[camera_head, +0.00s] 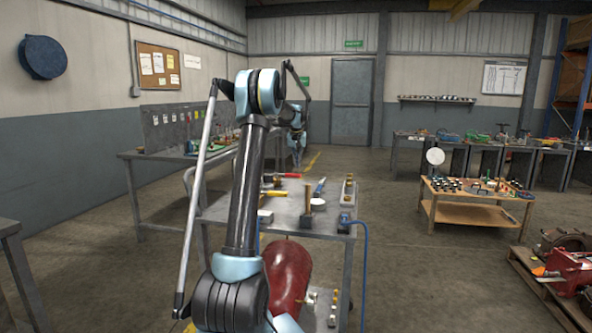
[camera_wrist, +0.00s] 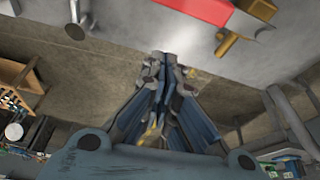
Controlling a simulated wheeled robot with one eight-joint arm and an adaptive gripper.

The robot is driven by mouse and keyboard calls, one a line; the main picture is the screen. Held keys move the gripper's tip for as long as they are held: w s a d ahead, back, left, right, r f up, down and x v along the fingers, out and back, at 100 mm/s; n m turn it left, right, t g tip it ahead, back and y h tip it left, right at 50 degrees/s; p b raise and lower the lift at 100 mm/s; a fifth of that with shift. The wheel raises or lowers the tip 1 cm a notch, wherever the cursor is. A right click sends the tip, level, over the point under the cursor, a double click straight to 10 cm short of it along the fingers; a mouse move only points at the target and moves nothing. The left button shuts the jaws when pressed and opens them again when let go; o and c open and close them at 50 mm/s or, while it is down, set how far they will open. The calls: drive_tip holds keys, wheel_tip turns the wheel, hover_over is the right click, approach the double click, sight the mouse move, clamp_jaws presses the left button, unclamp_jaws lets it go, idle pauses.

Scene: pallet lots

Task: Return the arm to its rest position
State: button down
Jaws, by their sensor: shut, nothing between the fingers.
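My arm rises through the middle of the head view, bent at a high elbow, with its far part going down behind the upright link. My gripper (camera_wrist: 163,62) shows in the wrist view with its fingertips together and nothing between them. It is over the edge region of a grey metal cart top, apart from the red-handled tool (camera_wrist: 202,9) seen at the top of that view.
The grey cart (camera_head: 335,228) holds a red-handled tool (camera_head: 285,175), a hammer (camera_head: 307,208) and other tools. A dark red rounded object (camera_head: 287,275) sits below. A wooden table (camera_head: 470,214) stands right, a workbench (camera_head: 150,155) left. Open floor (camera_head: 420,280) lies right of the cart.

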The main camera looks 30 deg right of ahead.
drive_tip(key=v, duration=0.6)
drive_tip(key=s+a+r+n, duration=0.1)
drive_tip(key=s+a, duration=0.2)
drive_tip(key=a, duration=0.8)
drive_tip(key=s+a+r+n, duration=0.1)
drive_tip(key=s+a+r, duration=0.15)
drive_tip(key=a, duration=0.85)
drive_tip(key=s+a+f+n+y, duration=0.1)
drive_tip(key=s+a+f, duration=0.1)
drive_tip(key=s+a, duration=0.45)
drive_tip(key=s+a+f+n, duration=0.1)
drive_tip(key=s+a, duration=0.3)
drive_tip(key=a, duration=0.5)
drive_tip(key=s+a+f+n+y, duration=0.1)
drive_tip(key=s+a+f, duration=0.4)
drive_tip(key=s+a, duration=0.25)
drive_tip(key=s+a+f+n, duration=0.1)
drive_tip(key=s+a+f, duration=0.3)
drive_tip(key=s+a, duration=0.3)
drive_tip(key=s+a+f+n, duration=0.2)
drive_tip(key=s+a+f, duration=0.2)
drive_tip(key=s+f, duration=0.9)
drive_tip(key=shift+s+g, duration=0.4)
drive_tip(key=shift+s, duration=0.3)
drive_tip(key=shift+w+a+f, duration=0.1)
drive_tip(key=shift+a+f, duration=0.05)
drive_tip(key=shift+f, duration=0.05)
drive_tip(key=shift+w+f, duration=0.15)
drive_tip(key=shift+w, duration=0.2)
